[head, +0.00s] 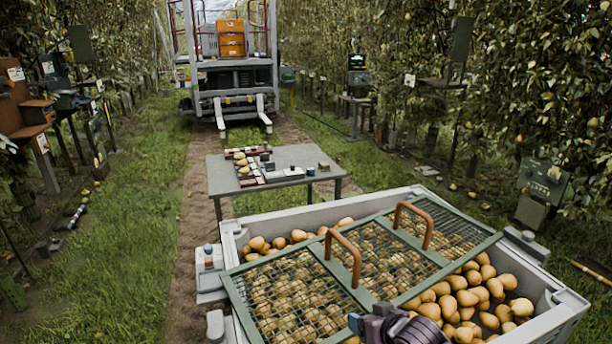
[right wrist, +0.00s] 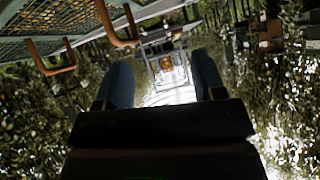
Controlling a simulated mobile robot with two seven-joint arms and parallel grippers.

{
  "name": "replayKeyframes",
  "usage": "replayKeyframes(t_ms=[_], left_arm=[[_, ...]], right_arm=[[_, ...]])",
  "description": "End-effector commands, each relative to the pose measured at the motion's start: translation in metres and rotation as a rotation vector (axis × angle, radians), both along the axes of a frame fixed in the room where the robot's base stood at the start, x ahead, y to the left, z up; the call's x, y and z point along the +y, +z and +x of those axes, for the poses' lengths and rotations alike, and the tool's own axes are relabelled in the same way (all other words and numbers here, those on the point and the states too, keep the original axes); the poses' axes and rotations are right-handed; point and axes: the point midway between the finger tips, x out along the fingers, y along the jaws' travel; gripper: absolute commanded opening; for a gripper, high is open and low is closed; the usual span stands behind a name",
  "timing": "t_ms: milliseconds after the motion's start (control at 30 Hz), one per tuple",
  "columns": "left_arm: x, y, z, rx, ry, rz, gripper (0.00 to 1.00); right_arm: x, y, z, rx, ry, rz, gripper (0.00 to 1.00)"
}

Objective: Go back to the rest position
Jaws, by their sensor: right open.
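My right gripper (right wrist: 163,82) shows in the right wrist view with its two blue fingers spread apart and nothing between them. That view is tilted over, with the green mesh lid (right wrist: 85,22) and its brown handles at the upper left, apart from the fingers. In the head view a dark part of my own arm shows at the bottom edge, with no fingers to make out. The mesh lid (head: 388,257) lies askew across the grey bin (head: 232,240), over many pears. My left gripper is in neither view.
A grey table (head: 305,158) with pears and small blocks stands beyond the bin. A wheeled platform (head: 232,75) carrying orange crates (head: 231,38) stands farther back. Tree rows and equipment stands line both sides. Grass (head: 125,245) is open left of the bin.

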Motion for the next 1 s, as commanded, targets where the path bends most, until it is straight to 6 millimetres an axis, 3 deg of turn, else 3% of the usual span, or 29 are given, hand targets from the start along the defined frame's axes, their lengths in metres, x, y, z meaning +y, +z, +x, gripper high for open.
replayKeyframes(t_ms=[167,400,567,800,1000], left_arm=[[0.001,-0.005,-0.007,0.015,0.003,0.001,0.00],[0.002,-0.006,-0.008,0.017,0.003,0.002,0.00],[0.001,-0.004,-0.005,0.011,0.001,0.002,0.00],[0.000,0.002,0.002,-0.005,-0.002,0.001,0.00],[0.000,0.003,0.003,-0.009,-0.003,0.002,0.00]], right_arm=[[-0.011,0.004,-0.035,-0.222,0.038,-0.074,0.63],[-0.051,-0.005,-0.090,-0.356,-0.039,-0.176,0.63],[-0.083,-0.023,-0.137,-0.334,-0.139,-0.206,0.63],[-0.126,-0.067,-0.221,-0.182,-0.286,-0.221,0.63],[-0.135,-0.096,-0.273,-0.074,-0.333,-0.224,0.63]])
